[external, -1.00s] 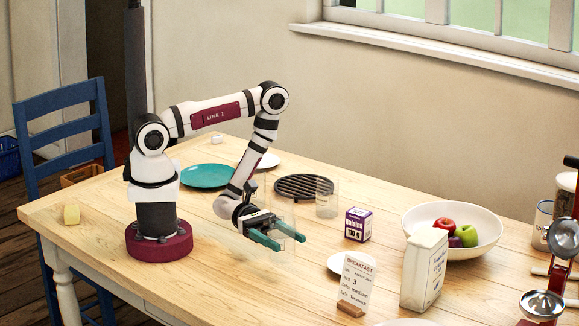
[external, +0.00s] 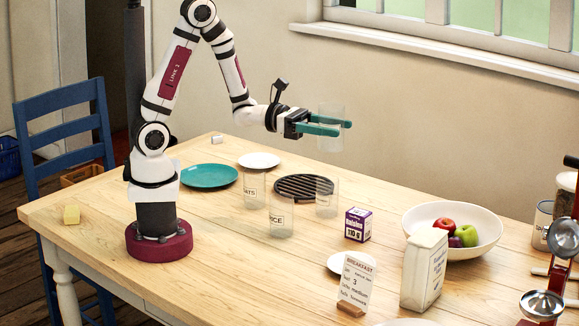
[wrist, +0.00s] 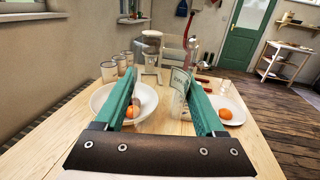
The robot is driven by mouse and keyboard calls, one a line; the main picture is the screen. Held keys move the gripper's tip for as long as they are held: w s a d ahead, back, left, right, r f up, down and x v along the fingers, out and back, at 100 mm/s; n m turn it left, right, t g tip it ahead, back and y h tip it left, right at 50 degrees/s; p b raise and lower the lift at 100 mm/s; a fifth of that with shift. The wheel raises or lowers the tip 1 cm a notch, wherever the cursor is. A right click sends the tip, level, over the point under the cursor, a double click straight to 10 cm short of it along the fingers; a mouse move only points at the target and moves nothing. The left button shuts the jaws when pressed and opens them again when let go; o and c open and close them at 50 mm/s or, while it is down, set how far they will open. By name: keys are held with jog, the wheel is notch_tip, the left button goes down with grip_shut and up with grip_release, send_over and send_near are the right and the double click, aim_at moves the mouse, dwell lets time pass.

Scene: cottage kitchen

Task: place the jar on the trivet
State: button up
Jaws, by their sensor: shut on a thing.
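My gripper (external: 330,127) is raised well above the table, shut on a clear glass jar (external: 331,141) that looks upright. The trivet (external: 291,187) is a dark, round, slatted piece lying on the table, below and left of the held jar in the external view. Its top looks bare where it shows.
Clear jars marked OATS (external: 254,191) and RICE (external: 281,225) and another clear jar (external: 326,203) stand close around the trivet. A purple box (external: 358,225), a fruit bowl (external: 422,232) and a carton (external: 424,270) stand to the right. A teal plate (external: 209,176) lies left.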

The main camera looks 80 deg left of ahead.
jog(key=w+a+r+n+t+y, duration=0.2)
jog(key=a+r+n+y, duration=0.15)
jog(key=a+r, duration=0.5)
jog(key=shift+y, duration=0.95)
jog(key=s+a+f, duration=0.1)
jog(key=a+f, duration=0.7)
jog(key=f, duration=0.1)
jog(key=s+a+f, duration=0.1)
jog(key=a+f, duration=0.8)
jog(key=s+a+f, duration=0.1)
jog(key=a+f, duration=0.7)
jog(key=f, duration=0.1)
jog(key=shift+s+a+f, duration=0.35)
send_over(306, 185)
jog(key=shift+f, duration=2.2)
